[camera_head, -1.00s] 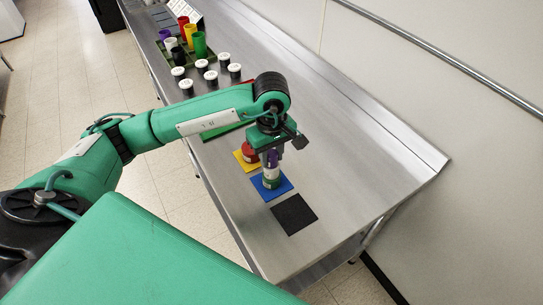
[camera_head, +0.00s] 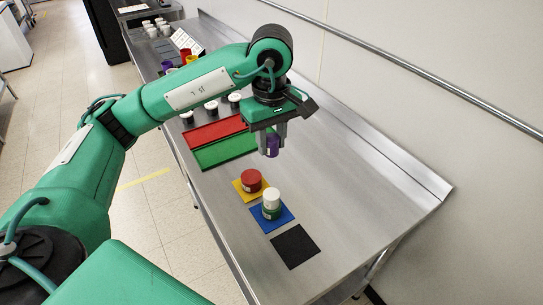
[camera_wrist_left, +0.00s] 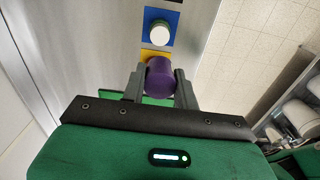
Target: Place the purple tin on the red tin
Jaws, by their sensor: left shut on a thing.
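My left gripper (camera_head: 272,136) is shut on the purple tin (camera_head: 272,147) and holds it up above the steel counter, clear of the other tins. The purple tin also shows between the fingers in the left wrist view (camera_wrist_left: 163,79). The red tin (camera_head: 251,180) stands on the yellow mat (camera_head: 239,188), below and left of the held tin in the head view. In the wrist view the yellow mat (camera_wrist_left: 146,54) shows just beyond the purple tin, and I cannot make out the red tin there. My right gripper is in neither view.
A black mat (camera_head: 295,246) lies bare in front. Red (camera_head: 215,132) and green (camera_head: 225,151) panels lie behind. The counter's right side is clear.

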